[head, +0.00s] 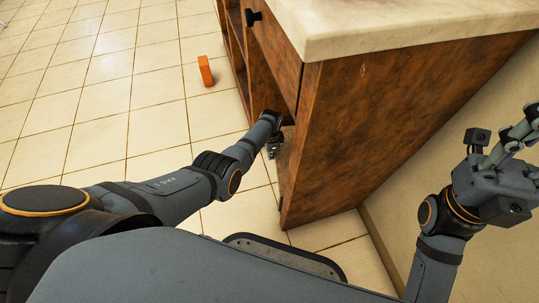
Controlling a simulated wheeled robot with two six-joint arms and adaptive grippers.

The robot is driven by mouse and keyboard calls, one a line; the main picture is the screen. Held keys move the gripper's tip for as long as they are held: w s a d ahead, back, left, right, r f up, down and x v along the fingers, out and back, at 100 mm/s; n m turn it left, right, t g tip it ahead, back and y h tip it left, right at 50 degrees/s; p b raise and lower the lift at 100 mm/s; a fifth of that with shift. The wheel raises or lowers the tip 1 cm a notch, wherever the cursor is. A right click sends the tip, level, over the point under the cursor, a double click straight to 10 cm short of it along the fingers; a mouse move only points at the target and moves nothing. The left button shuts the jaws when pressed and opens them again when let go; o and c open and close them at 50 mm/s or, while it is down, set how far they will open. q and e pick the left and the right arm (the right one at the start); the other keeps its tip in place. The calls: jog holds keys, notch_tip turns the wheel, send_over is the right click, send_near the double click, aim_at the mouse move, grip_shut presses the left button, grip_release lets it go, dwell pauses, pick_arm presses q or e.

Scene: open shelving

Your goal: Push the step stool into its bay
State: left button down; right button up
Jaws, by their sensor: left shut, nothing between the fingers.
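The wooden cabinet (370,120) with a pale countertop stands at the centre and right. Its open bays face left, and I see them at a steep angle. My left arm reaches to the near bay opening, and my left gripper (272,149) is small at the cabinet's edge, pointing down, shut and empty. I cannot make out a step stool; the inside of the bay is mostly hidden by the cabinet side and my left arm. My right gripper (516,136) is raised at the right edge, beside the wall and away from the bays; its finger opening is unclear.
An orange block (205,71) stands on the tiled floor (110,90) left of the cabinet. A drawer with a dark knob (253,17) sits under the countertop (390,25). A beige wall (440,140) lies close on the right.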

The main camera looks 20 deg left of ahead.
pick_arm(q)
jog(key=shift+r, duration=0.1)
notch_tip(320, 180, up, 12)
dwell(0.4)
